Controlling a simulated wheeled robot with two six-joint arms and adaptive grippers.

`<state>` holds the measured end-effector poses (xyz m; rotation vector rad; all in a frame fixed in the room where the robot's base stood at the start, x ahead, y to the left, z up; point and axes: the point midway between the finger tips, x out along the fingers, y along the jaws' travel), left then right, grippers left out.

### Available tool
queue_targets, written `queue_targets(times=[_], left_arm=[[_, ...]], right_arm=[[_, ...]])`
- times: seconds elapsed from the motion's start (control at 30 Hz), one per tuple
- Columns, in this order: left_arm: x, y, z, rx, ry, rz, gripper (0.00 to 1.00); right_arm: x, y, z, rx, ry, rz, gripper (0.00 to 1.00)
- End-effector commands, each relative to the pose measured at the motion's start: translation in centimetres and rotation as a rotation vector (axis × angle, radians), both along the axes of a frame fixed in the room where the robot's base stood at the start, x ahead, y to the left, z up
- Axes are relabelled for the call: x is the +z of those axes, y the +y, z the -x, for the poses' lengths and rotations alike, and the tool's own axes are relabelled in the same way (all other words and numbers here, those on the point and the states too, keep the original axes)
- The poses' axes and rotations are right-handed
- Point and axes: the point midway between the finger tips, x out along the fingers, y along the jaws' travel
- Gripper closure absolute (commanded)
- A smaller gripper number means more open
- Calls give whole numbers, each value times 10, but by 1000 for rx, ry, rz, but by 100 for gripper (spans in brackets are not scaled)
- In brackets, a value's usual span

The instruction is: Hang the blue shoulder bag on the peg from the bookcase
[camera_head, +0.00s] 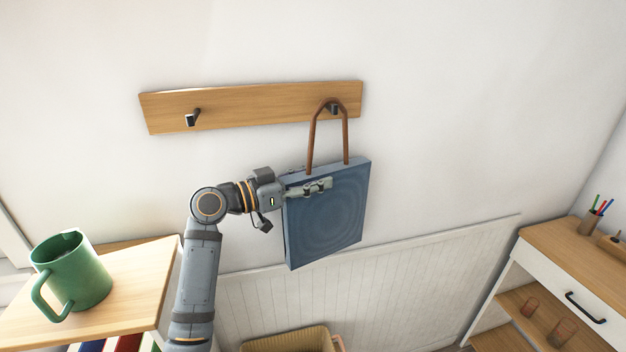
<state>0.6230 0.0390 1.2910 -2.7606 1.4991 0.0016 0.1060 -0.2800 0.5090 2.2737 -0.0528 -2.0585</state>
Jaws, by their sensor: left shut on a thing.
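The blue shoulder bag (328,222) is in front of the white wall, below the right end of a wooden peg board (250,106). Its brown strap (312,137) rises to the right peg (334,108) and its top loop appears to pass over that peg. The left peg (192,118) is bare. My left gripper (318,187) is shut on the blue shoulder bag at its upper left part. My right gripper is not in view.
A green mug (76,272) stands on a wooden top (130,300) at the lower left, with books below it. A wooden-topped cabinet (560,243) with a pen cup (590,221) stands at the right. A woven basket (290,341) is at the bottom middle.

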Motion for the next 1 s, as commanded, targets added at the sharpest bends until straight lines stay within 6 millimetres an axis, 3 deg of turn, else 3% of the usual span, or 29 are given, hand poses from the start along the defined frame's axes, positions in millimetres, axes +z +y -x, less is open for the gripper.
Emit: queue_targets(times=[0.3,0.33,0.5,0.83,1.0], left_arm=[[1,0,0,0,-2,1,100],[1,0,0,0,-2,1,51],[1,0,0,0,-2,1,27],[1,0,0,0,1,-1,27],[29,0,0,0,-5,0,27]], right_arm=[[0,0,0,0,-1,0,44],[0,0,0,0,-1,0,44],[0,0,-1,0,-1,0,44],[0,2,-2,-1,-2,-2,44],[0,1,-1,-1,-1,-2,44]])
